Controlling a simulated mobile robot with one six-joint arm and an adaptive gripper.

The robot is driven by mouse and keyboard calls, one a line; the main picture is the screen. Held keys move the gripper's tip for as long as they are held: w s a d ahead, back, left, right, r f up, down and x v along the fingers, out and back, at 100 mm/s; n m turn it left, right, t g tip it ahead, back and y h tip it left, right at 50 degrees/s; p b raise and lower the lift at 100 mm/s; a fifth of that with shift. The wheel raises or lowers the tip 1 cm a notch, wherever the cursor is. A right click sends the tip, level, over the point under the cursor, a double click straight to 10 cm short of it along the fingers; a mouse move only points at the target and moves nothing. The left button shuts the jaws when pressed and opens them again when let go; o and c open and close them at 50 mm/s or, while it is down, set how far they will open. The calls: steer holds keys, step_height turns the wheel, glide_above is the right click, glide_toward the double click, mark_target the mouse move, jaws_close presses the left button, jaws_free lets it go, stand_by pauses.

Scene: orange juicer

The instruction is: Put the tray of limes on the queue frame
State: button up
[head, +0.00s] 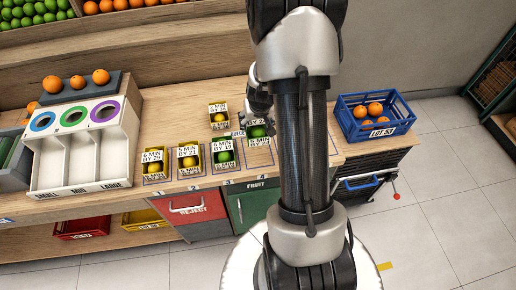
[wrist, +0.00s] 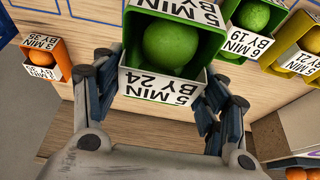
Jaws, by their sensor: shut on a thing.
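A green tray (wrist: 163,84) holding a green lime (wrist: 170,46) sits between the fingers of my gripper (wrist: 160,92) in the wrist view, its label reading "5 MIN BY 24". In the head view this tray (head: 258,142) is on or just above the counter's right part; I cannot tell if it touches. My gripper (head: 258,103) is partly hidden there by my arm. A second green tray (head: 223,157) with a lime stands to its left; its label reads "6 MIN BY 19". A "QUEUE" label (head: 237,134) lies beside the held tray, near blue frame outlines on the counter.
Two yellow trays (head: 188,161) (head: 153,166) stand further left, and another small tray (head: 218,116) stands behind. A white sorter (head: 83,150) fills the counter's left. A blue crate (head: 375,117) of oranges stands at the right. Blue outlines mark the counter.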

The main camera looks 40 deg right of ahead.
step_height(320, 180, down, 11)
steer(key=b, duration=0.9)
steer(key=shift+d+f+b, duration=0.1)
steer(key=shift+f+b, duration=0.1)
steer(key=shift+b, duration=0.1)
steer(key=shift+s, duration=0.1)
steer(key=shift+f, duration=0.15)
steer(key=o, duration=1.1)
steer(key=shift+o, duration=0.2)
